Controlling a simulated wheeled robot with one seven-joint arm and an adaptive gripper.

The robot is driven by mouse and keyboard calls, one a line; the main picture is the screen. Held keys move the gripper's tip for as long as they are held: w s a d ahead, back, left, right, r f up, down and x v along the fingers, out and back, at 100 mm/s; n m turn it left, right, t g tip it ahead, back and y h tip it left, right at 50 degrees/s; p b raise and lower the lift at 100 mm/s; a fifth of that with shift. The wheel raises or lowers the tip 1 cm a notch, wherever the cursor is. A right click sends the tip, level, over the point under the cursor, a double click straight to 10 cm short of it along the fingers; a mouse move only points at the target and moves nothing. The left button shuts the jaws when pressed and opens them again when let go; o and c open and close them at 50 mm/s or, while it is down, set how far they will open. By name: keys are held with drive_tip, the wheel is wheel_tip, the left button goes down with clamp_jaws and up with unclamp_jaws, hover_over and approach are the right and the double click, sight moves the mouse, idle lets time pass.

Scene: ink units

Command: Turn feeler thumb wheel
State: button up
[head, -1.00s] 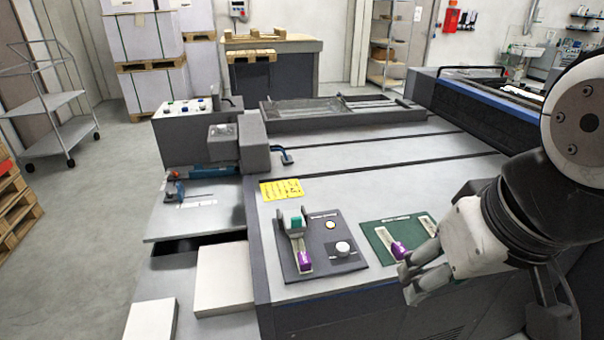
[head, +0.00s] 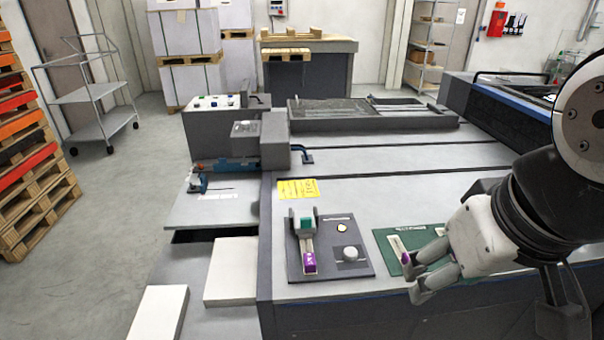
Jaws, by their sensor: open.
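My gripper (head: 415,281) is open and empty at the lower right, its fingers pointing left at the front edge of the machine. It covers part of a green panel (head: 382,240) with a slider. No part is clearly marked as the feeler thumb wheel. A small blue device (head: 197,183) sits at the left on the grey side table, well away from my gripper; its small parts are too small to make out.
The grey machine top (head: 400,195) is mostly clear behind the panels. A grey housing (head: 262,143) stands near the side table. White stacks (head: 231,272) lie low at the front left. Open floor, a trolley (head: 90,95) and stacked pallets (head: 30,150) are further left.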

drive_tip(key=w+f+n+g+b, duration=0.2)
drive_tip(key=w+f+b, duration=0.2)
drive_tip(key=w, duration=1.2)
drive_tip(key=n+g+b, duration=0.2)
drive_tip(key=n+b, duration=0.1)
drive_tip(key=b, duration=0.1)
approach(351, 251)
wheel_tip(351, 251, down, 9)
drive_tip(key=shift+w+r+b, duration=0.1)
drive_tip(key=shift+b, duration=0.45)
drive_tip(key=c, duration=1.1)
drive_tip(key=shift+m+p, duration=0.55)
drive_tip(key=shift+m, duration=1.65)
drive_tip(key=shift+c, duration=0.2)
drive_tip(key=o, duration=1.1)
drive_tip(key=shift+o, duration=0.2)
